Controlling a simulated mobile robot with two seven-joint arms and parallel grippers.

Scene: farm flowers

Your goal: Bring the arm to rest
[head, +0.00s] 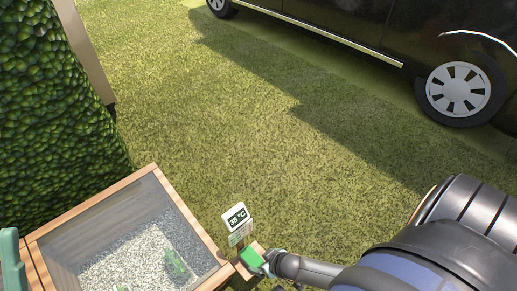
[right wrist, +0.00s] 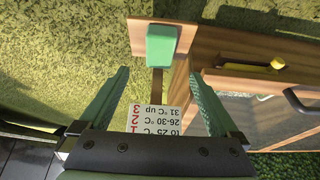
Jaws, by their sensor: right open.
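My right arm comes in from the lower right of the head view, and its gripper (head: 268,262) is beside the right corner of a wooden box, partly cut off and small. In the right wrist view my right gripper (right wrist: 158,76) is open, with nothing between its two green fingers. A green block (right wrist: 161,45) on a wooden board lies ahead of the fingertips; it also shows in the head view (head: 250,258). A white card with temperature ranges (right wrist: 150,118) shows between the fingers near the palm.
The wooden box (head: 205,235) with glass and gravel stands at lower left, with a temperature display (head: 236,217) by its right corner. A yellow item (right wrist: 277,65) lies on its ledge. A hedge (head: 50,100) is at left, a dark car (head: 390,40) behind. Grass between is clear.

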